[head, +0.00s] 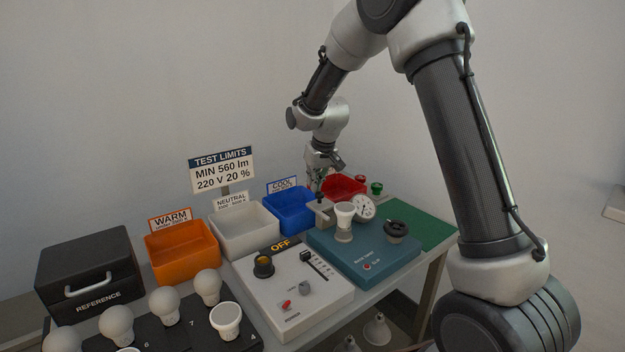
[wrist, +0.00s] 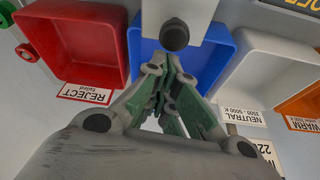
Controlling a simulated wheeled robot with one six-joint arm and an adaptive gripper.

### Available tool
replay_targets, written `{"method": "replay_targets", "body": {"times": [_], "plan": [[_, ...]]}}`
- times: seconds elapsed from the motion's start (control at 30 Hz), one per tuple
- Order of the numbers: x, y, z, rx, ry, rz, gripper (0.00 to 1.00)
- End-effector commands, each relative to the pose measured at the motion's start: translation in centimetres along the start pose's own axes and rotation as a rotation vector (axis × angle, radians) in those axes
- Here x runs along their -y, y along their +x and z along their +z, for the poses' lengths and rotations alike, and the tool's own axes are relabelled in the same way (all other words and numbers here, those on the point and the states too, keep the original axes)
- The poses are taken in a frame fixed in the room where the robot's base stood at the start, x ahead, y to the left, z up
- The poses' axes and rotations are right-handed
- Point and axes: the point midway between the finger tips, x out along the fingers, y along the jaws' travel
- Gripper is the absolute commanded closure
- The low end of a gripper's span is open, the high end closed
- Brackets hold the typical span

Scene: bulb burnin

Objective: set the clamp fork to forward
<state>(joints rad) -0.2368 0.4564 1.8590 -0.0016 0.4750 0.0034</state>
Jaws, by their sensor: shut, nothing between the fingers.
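The teal test unit (head: 375,258) stands on the right part of the bench. A white bulb (head: 344,220) stands upright on it. A grey bracket (head: 324,215) with a dark knob stands just behind and left of the bulb; it looks like the clamp fork. I cannot tell its setting clearly. In the wrist view a grey block with a round black knob (wrist: 174,35) shows at the top, just beyond my fingertips. My gripper (wrist: 168,100) has its green-padded fingers together and empty, over the blue bin. In the head view my gripper (head: 317,184) is small and partly hidden behind the bracket.
Orange (head: 182,252), white (head: 245,231), blue (head: 291,212) and red (head: 346,188) bins line the back. A dial gauge (head: 363,207) and a black handwheel (head: 397,230) are close to the bulb. A control box (head: 292,290) stands left. The green mat (head: 425,222) is mostly clear.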

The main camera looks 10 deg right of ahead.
Motion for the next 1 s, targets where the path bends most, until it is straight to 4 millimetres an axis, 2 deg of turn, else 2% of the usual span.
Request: {"method": "replay_targets", "body": {"times": [0.27,0.5,0.6,1.0], "plan": [[-0.1,-0.2,0.5,0.000,0.000,0.000,1.00],[-0.8,-1.6,4.4,0.001,0.002,0.000,1.00],[-0.9,-1.9,5.1,0.000,0.002,0.000,1.00],[-0.9,-2.1,5.3,0.003,0.001,0.000,1.00]]}}
